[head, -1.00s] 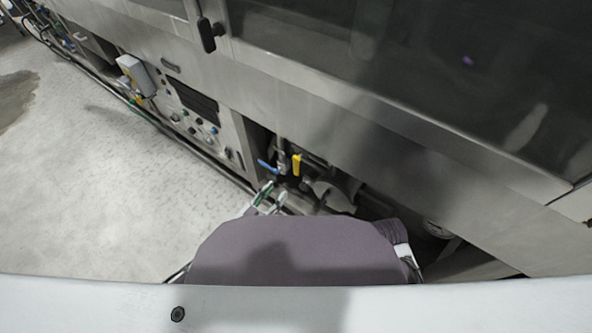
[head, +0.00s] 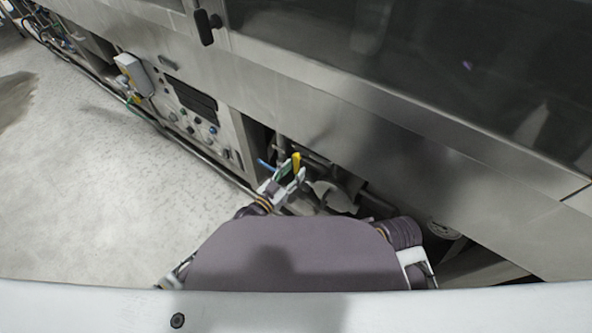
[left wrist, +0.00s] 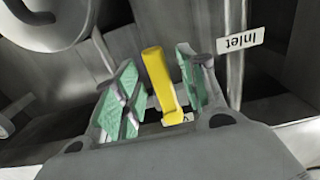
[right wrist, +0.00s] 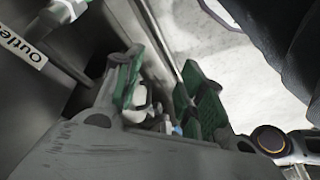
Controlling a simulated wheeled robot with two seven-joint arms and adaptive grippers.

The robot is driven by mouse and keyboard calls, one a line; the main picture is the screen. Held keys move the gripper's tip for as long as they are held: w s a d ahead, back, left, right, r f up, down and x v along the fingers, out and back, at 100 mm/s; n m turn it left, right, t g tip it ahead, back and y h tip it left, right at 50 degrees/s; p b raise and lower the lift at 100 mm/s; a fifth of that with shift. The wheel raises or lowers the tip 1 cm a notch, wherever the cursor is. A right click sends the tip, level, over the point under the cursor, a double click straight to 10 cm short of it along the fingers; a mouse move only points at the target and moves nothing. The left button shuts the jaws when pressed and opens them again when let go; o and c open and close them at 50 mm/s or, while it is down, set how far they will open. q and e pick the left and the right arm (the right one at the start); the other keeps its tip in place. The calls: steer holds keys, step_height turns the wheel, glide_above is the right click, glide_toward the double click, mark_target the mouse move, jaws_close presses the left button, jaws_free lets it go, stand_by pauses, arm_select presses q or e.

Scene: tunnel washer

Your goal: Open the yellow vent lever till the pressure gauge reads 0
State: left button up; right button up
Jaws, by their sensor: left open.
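The yellow vent lever (head: 296,161) stands up from the pipework in the recess under the machine. My left gripper (head: 292,172) is right at it, open. In the left wrist view the yellow lever (left wrist: 160,83) stands between the two green-padded fingers of my left gripper (left wrist: 160,64), with gaps at both sides. A round dial, likely the pressure gauge (head: 441,230), shows small under the machine's edge; its reading is too small to tell. My right gripper (right wrist: 160,65) is open with nothing gripped between its fingers.
A blue lever (head: 266,165) sits just left of the yellow one. An "Inlet" label (left wrist: 240,39) is beside the left fingers. An "Outlet" label (right wrist: 32,47) shows in the right wrist view. A control panel (head: 192,105) is to the left; open floor (head: 90,180) lies beside the machine.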

arm_select(q)
steer(key=shift+x, duration=0.9)
jaws_close()
